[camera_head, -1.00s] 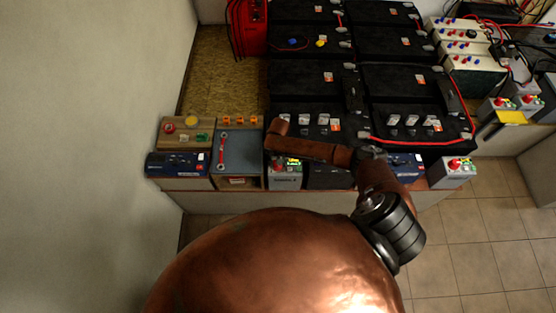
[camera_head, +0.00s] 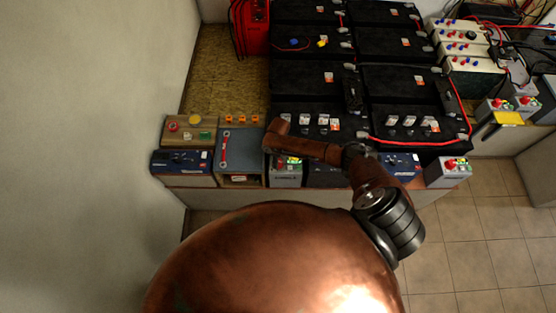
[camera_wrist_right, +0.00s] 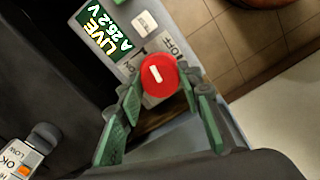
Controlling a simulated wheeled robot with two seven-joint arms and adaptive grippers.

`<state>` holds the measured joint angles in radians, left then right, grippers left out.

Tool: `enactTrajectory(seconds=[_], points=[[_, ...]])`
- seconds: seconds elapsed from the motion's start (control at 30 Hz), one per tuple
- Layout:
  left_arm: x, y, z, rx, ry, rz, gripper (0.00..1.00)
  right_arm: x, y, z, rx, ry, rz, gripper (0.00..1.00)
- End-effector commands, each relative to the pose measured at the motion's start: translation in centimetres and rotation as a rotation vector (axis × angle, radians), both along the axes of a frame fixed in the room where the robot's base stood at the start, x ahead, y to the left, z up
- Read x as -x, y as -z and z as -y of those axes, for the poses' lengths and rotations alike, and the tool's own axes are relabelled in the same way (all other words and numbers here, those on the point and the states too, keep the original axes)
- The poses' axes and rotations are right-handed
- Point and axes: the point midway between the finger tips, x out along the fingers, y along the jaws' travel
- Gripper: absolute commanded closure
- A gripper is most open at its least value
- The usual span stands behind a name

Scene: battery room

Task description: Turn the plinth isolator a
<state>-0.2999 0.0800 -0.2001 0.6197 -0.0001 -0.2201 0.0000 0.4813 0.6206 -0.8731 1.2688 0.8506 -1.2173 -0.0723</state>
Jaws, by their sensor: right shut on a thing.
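The plinth isolator a (camera_head: 286,180) is a small grey box at the front edge of the bench, partly covered by my right arm. My right gripper (camera_wrist_right: 161,86), with green-padded fingers, is shut on the knob, one finger on each side. In the head view the right fingers are hidden behind my copper arm. My left gripper is not in view.
A similar grey box with a red knob (camera_head: 449,171) stands right along the edge. A blue device (camera_head: 182,161), a wooden panel with buttons (camera_head: 190,131) and a grey mat with a red wrench (camera_head: 225,148) lie left. Large black batteries (camera_head: 310,78) fill the bench behind.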

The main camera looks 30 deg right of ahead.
Motion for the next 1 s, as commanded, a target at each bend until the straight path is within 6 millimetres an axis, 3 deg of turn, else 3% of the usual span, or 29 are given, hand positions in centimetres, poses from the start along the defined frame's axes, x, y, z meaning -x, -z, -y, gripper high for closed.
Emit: enactTrajectory(seconds=[0.4, 0.9, 0.93, 1.0], points=[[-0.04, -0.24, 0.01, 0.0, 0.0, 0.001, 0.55, 0.21, 0.14, 0.25, 0.003, -0.167, -0.005, 0.91], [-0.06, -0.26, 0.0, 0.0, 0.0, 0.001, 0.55, 0.2, 0.14, 0.28, 0.004, -0.186, -0.005, 0.91], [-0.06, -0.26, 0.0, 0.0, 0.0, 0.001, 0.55, 0.2, 0.14, 0.28, 0.004, -0.186, -0.005, 0.66], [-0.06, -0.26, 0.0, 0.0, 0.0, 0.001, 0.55, 0.18, 0.12, 0.28, 0.005, -0.186, -0.005, 0.61]])
